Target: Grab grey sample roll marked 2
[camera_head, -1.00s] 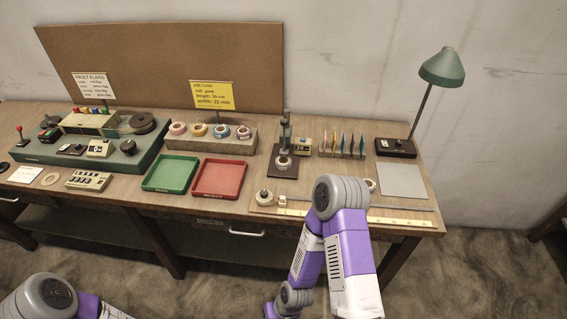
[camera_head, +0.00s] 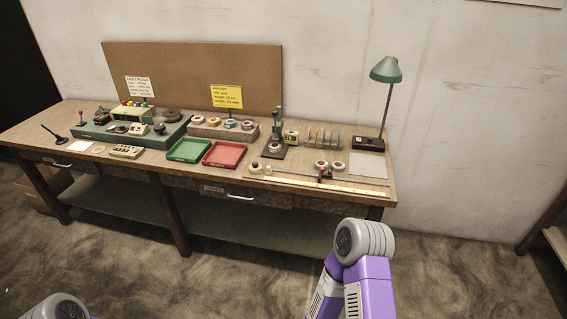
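Several tape rolls sit in a row on a wooden rack (camera_head: 222,133) on the bench. The rightmost roll (camera_head: 247,125) looks pale grey or white, and the one beside it is a bluish roll (camera_head: 231,124). Two more pale rolls (camera_head: 321,165) (camera_head: 337,167) are at the bench's front right, by a metal rod. No number can be read on any roll, so I cannot tell which is marked 2. Only upper parts of my arms show, at the bottom left and bottom right. Both grippers are outside the picture.
A green tray (camera_head: 189,150) and a red tray (camera_head: 225,154) lie in front of the rack. A small stand (camera_head: 275,150), a long ruler strip (camera_head: 318,183) and a green lamp (camera_head: 386,70) are to the right. The floor before the bench is clear.

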